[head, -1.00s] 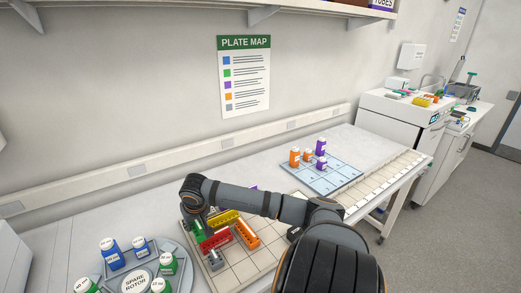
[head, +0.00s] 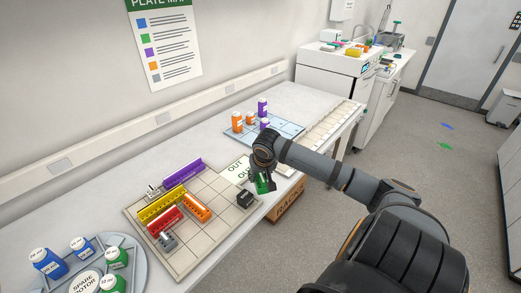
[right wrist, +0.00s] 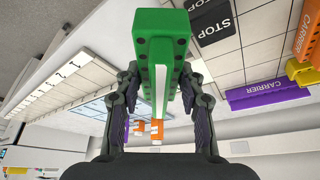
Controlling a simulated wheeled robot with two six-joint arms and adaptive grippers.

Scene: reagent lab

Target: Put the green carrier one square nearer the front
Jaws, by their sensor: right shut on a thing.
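My right gripper (head: 264,174) is shut on the green carrier (head: 263,186). In the head view it holds the carrier near the table's front edge, just past the right end of the gridded board (head: 222,184) and beside the white OUT sheet. The right wrist view shows the green carrier (right wrist: 156,50) between both fingers, its long body reaching away from the palm. I cannot tell from these frames how high it is above the table. My left gripper is not in view.
The board bears purple (head: 183,173), yellow (head: 162,208), red (head: 165,222) and orange (head: 198,208) carriers, a small grey piece (head: 167,242) and a black STOP block (head: 244,200). Its right-hand squares are mostly bare. A blue gridded mat (head: 285,131) with bottles lies beyond.

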